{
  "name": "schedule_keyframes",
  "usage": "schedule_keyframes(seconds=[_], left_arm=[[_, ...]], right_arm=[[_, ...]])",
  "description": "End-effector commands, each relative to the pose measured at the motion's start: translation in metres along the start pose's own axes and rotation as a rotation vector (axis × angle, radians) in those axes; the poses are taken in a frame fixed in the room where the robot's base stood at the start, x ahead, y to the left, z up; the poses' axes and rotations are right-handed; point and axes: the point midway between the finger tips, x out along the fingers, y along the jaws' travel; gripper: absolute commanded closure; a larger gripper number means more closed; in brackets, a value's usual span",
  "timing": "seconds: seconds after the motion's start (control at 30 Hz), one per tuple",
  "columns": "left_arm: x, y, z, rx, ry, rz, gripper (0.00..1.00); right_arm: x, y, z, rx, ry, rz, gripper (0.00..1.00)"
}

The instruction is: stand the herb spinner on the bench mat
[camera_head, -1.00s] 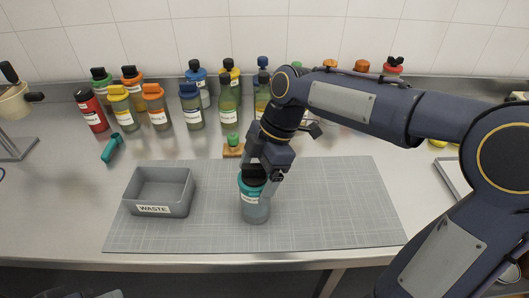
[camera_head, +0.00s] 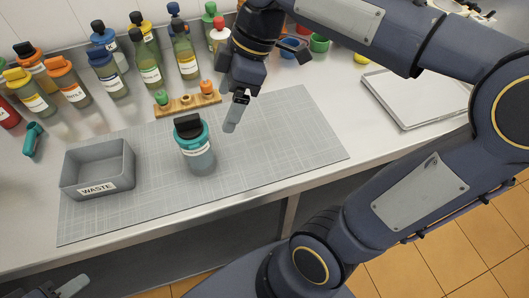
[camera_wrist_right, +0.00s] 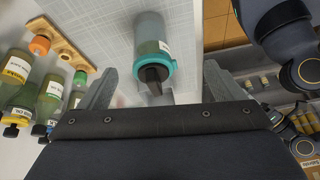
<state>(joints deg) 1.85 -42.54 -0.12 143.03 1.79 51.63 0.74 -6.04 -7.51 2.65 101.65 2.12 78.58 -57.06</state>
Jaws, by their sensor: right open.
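The herb spinner (camera_head: 197,150), a clear jar with a teal collar and black top, stands upright on the grey gridded bench mat (camera_head: 270,130), right of the waste bin. It also shows in the right wrist view (camera_wrist_right: 149,42), beyond the fingers. My right gripper (camera_head: 238,108) is open and empty, above and to the right of the spinner and apart from it. Its two spread fingers show in the wrist view (camera_wrist_right: 158,85). A grey finger of my left gripper (camera_head: 72,287) shows at the bottom left edge; most of that gripper is out of frame.
The grey waste bin (camera_head: 97,168) sits on the mat's left part. A wooden rack (camera_head: 188,105) with small coloured pieces lies behind the mat. Several bottles (camera_head: 105,75) line the back. A tray (camera_head: 415,95) is at the right. The mat's right part is clear.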

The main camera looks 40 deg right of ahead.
Motion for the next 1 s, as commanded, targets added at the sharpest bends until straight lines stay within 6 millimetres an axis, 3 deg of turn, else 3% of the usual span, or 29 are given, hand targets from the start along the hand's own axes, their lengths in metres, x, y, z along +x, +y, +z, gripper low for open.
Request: schedule_keyframes(seconds=[0.03, 0.2, 0.4, 1.0], left_arm=[[0.000, 0.000, 0.000, 0.000, 0.000, 0.000, 0.64], [0.000, 0.000, 0.000, 0.000, 0.000, 0.000, 0.64], [0.000, 0.000, 0.000, 0.000, 0.000, 0.000, 0.64], [0.000, 0.000, 0.000, 0.000, 0.000, 0.000, 0.64]], right_arm=[[0.005, -0.016, 0.022, 0.168, 0.027, 0.051, 0.13], [0.040, -0.059, 0.073, 0.731, 0.160, 0.179, 0.13], [0.075, -0.086, 0.101, 1.113, 0.291, 0.232, 0.13], [0.081, -0.090, 0.104, 1.179, 0.313, 0.235, 0.13]])
